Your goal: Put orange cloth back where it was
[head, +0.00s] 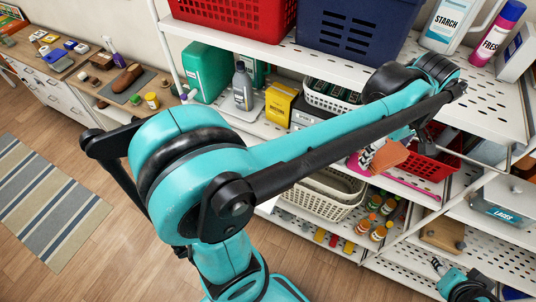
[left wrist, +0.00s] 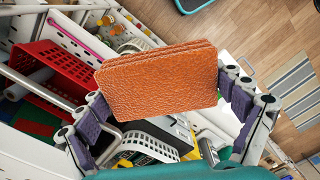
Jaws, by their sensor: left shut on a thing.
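The orange cloth (head: 389,156) is a folded, textured pad. It fills the middle of the left wrist view (left wrist: 160,82), between the two fingers of my left gripper (left wrist: 165,115). That gripper is shut on the cloth and holds it in the air. In the head view the left gripper (head: 408,138) is partly hidden behind its own arm, in front of the middle shelves near the red basket. Part of my right arm shows at the bottom right of the head view; its fingers cannot be made out clearly.
A red basket (head: 432,164) stands on a shelf just right of the cloth. A cream basket (head: 322,198) and several small bottles (head: 378,228) are lower down. Red (head: 240,14) and blue (head: 352,38) crates stand on the upper shelf. A side counter (head: 50,68) is at the left; open floor lies before it.

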